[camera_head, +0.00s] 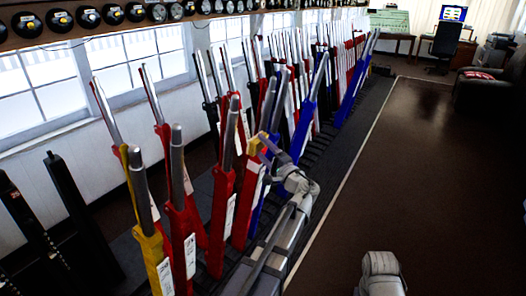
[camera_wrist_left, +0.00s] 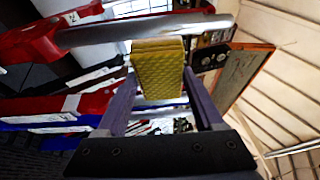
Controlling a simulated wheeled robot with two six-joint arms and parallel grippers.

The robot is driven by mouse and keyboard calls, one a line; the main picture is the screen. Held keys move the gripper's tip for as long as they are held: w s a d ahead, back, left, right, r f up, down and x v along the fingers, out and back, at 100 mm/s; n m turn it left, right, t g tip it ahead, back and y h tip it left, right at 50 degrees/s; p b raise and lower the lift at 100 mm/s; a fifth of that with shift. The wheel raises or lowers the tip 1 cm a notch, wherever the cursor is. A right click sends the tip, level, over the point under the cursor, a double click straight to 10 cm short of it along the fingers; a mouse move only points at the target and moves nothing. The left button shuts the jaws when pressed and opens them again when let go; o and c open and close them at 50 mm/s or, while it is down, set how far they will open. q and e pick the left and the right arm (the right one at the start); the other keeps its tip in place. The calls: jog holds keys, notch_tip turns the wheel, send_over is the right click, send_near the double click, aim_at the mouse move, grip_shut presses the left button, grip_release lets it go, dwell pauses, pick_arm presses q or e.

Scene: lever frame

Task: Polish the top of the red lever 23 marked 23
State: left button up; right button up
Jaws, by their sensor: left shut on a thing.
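My left gripper (camera_head: 266,146) is shut on a yellow quilted pad (camera_wrist_left: 157,67), which sits between its two purple fingers in the left wrist view. The pad also shows in the head view (camera_head: 256,143), beside the upper part of a red lever (camera_head: 246,203) in the row. In the wrist view a bare metal lever handle (camera_wrist_left: 150,29) with a red base (camera_wrist_left: 30,42) crosses just beyond the pad. Whether pad and handle touch is unclear. A label (camera_wrist_left: 72,19) on that base starts with 2; the rest is not readable.
Red, blue and black levers stand close together around my left gripper, with a yellow-based lever (camera_head: 150,245) nearest at left. Windows (camera_head: 140,62) line the wall behind. The brown floor (camera_head: 415,150) at right is open, with an armchair (camera_head: 485,92) at its far side.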

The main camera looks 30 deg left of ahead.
pick_arm(q)
jog(key=shift+w+a+r+p, duration=0.1)
jog(key=shift+a+r+p, duration=0.1)
jog(key=shift+a, duration=0.75)
jog(key=shift+w+a+r+p, duration=0.1)
jog(key=shift+a+r+p, duration=0.1)
jog(key=shift+a, duration=0.7)
jog(key=shift+a+r+p, duration=0.2)
jog(key=shift+a, duration=0.75)
jog(key=shift+a+r, duration=0.2)
jog(key=shift+a, duration=0.75)
jog(key=shift+d+r+p, duration=0.3)
jog(key=shift+r+p, duration=0.6)
jog(key=shift+p, duration=0.1)
jog(key=shift+d+r+p, duration=0.25)
jog(key=shift+r+p, duration=0.65)
jog(key=shift+p, duration=0.1)
jog(key=r+p, duration=0.3)
jog(key=shift+d+r+p, duration=0.25)
jog(key=shift+r+p, duration=0.1)
jog(key=shift+f, duration=0.1)
jog(key=shift+a+f+b, duration=0.25)
jog(key=shift+f+b, duration=0.65)
jog(key=shift+b, duration=0.05)
jog(key=shift+a+f+b, duration=0.2)
jog(key=shift+f+b, duration=0.65)
jog(key=shift+b, duration=0.05)
